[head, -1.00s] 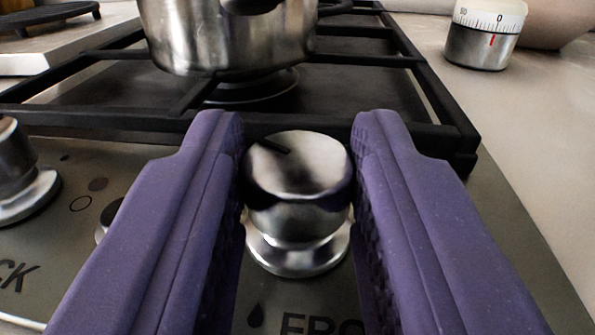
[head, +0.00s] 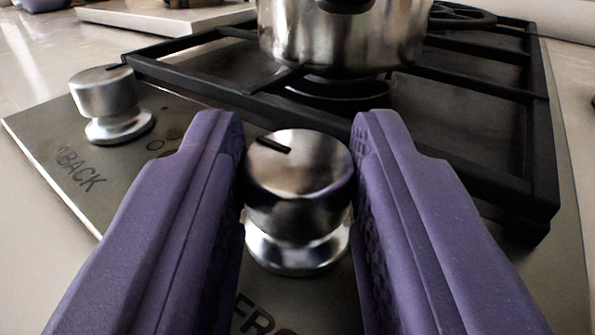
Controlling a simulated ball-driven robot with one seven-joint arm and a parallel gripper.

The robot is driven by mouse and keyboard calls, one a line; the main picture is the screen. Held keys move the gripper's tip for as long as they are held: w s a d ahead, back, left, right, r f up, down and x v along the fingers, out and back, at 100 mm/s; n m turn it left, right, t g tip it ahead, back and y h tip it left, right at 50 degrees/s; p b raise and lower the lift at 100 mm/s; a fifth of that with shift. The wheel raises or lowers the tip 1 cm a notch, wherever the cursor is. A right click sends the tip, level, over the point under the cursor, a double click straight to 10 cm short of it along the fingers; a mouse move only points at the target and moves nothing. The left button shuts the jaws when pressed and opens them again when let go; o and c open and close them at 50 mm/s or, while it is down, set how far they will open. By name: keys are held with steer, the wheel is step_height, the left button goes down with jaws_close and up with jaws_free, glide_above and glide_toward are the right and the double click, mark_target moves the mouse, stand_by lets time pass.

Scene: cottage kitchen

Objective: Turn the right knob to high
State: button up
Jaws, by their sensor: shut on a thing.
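The right knob (head: 298,185) is a round steel knob with a dark pointer line on its top, standing on the steel hob panel. The pointer line lies toward the upper left in the picture. My gripper (head: 298,150) has two purple fingers, one on each side of the knob, shut on it. Lettering beginning "FR" shows on the panel below the knob, partly hidden by my left finger. The left knob (head: 104,98) stands free at the upper left, near the word "BACK".
A steel pot (head: 345,35) stands on the burner behind the knob. The black pan grate (head: 480,150) runs close behind and to the right of my fingers. A pale board (head: 165,17) lies at the back left. Bare counter (head: 30,190) is at the left.

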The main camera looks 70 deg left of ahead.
stand_by(0.4)
steer(key=o, duration=1)
steer(key=shift+o, duration=0.2)
steer(key=shift+d, duration=0.1)
steer(key=p+v, duration=0.1)
steer(key=v, duration=0.6)
steer(key=shift+d+p, duration=0.35)
steer(key=shift+d, duration=0.05)
